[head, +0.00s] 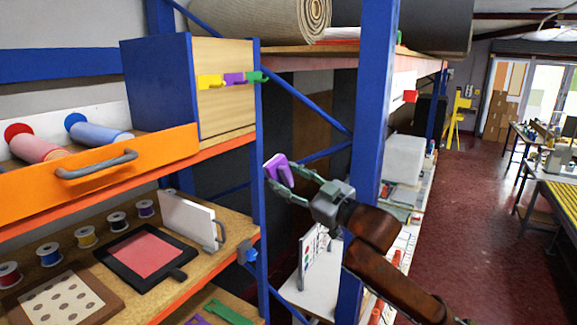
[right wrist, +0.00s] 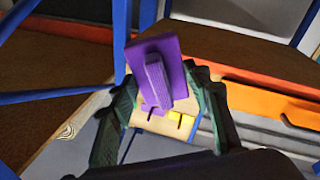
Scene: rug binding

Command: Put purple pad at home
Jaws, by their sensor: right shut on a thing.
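The purple pad (head: 279,169) is held in my right gripper (head: 283,180), in front of the gap between two blue uprights. In the right wrist view the pad (right wrist: 153,55) is a flat purple plate with a raised block, and the right gripper's dark green fingers (right wrist: 158,95) are on either side of it. The pad is in the air, apart from the shelves. No place marked as the pad's home can be made out for certain. My left gripper is not in view.
A blue-sided wooden box (head: 222,112) carries yellow, purple and green clips (head: 234,79) on its front. An orange drawer (head: 130,165) stands out below it. A lower shelf holds spools (head: 86,237) and a framed red pad (head: 141,254). A blue upright (head: 371,110) stands close to my right arm.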

